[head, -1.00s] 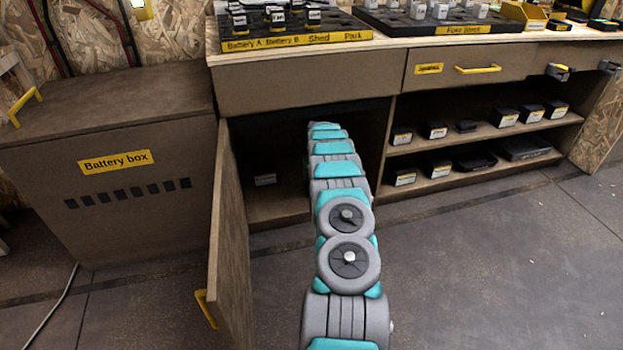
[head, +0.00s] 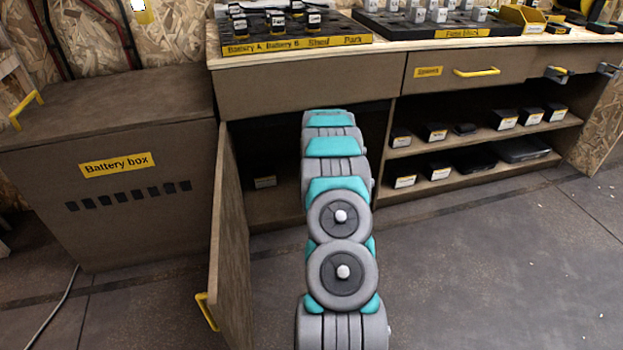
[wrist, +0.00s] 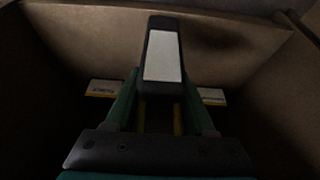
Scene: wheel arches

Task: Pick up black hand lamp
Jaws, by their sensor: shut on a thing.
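In the wrist view, the black hand lamp (wrist: 162,24) is a dark, narrow block with a pale white panel facing me. It stands out between the green fingers of my gripper (wrist: 162,88). My gripper is shut on its lower part, with one finger on each side. Around it are the dim walls of a cupboard compartment. In the head view my arm reaches into the open lower cupboard (head: 265,208), and the arm hides my gripper and the lamp.
Two white-and-yellow labels (wrist: 103,88) (wrist: 212,96) show behind my fingers. The cupboard door (head: 230,240) stands open left of my arm. The battery box (head: 120,200) is farther left. Shelves (head: 480,135) with black cases are on the right. The floor (head: 480,280) at right is clear.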

